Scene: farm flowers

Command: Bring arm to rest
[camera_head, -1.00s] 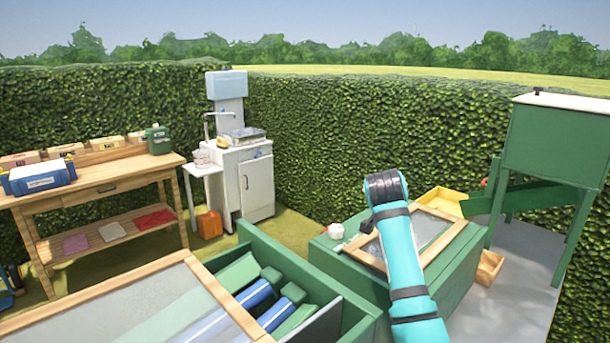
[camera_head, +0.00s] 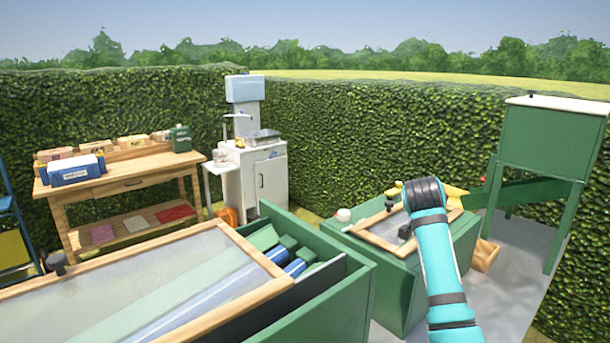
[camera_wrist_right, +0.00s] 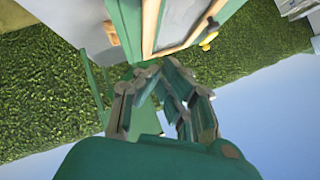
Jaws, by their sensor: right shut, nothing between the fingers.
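My right arm, teal with dark bands, rises from the lower right in the head view, over a green box (camera_head: 385,277) with a wood-framed lid (camera_head: 382,222). Its dark wrist end hides the right gripper from the head camera. In the right wrist view my right gripper (camera_wrist_right: 163,72) is shut, its jointed fingers drawn together with nothing held between them. Beyond the fingertips in that view is a wood-framed panel (camera_wrist_right: 186,22) with a black and yellow knob (camera_wrist_right: 208,42). My left gripper is not in view.
A large green cold frame (camera_head: 325,307) with a glazed wooden lid (camera_head: 150,290) fills the foreground. A wooden workbench (camera_head: 120,172) and a white cabinet (camera_head: 262,180) stand behind it. A green hopper (camera_head: 545,142) stands at right. Grey paving (camera_head: 515,290) lies clear at lower right.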

